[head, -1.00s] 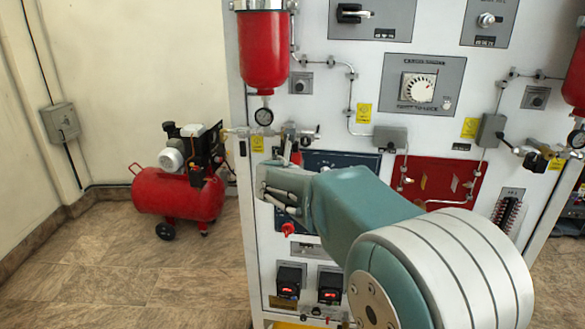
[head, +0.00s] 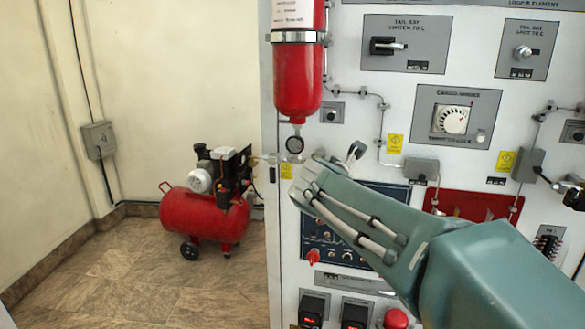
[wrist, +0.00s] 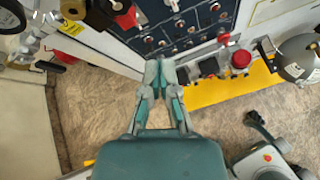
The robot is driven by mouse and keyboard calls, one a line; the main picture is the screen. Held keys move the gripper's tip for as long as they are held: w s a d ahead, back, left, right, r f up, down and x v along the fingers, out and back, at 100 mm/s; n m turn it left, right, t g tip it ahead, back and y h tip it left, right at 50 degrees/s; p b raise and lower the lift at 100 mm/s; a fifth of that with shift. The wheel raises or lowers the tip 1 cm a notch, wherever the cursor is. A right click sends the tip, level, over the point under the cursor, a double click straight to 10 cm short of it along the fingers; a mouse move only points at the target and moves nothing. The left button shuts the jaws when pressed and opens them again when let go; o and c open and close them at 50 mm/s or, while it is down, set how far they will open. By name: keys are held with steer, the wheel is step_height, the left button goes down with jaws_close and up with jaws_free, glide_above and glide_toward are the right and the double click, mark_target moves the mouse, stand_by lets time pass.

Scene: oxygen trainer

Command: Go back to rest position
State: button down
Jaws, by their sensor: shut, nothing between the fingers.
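My gripper (wrist: 160,75) shows in the wrist view, its two teal and grey fingers together at the tips with nothing between them. The tips are in front of the lower edge of a dark blue switch panel (wrist: 180,32), apart from it as far as I can tell. In the head view my arm reaches from the lower right up and left across the white training board (head: 283,225). The gripper itself cannot be made out clearly there. My arm covers part of the blue switch panel (head: 316,240).
A red cylinder (head: 297,80) with a gauge hangs on the board's left side. A red compressor (head: 205,215) stands on the floor at left. A red button (head: 396,319) is low on the board, near my arm. Open floor (head: 130,285) lies at left.

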steer(key=s+d+f+m+g+y, duration=0.1)
steer(key=s+f+m, duration=0.3)
steer(key=s+m, duration=0.5)
steer(key=s+d+f+m+g+y, duration=0.1)
steer(key=s+f+m+g, duration=0.1)
steer(key=s+f+m, duration=0.3)
steer(key=s+d+f+m+g+y, duration=0.1)
steer(key=s+f+m, duration=0.3)
steer(key=s+m, duration=0.9)
steer(key=s+g+y, duration=0.1)
steer(key=s, duration=0.1)
steer(key=shift+s+d+f, duration=0.25)
steer(key=shift+s+d, duration=0.05)
steer(key=shift+s, duration=0.05)
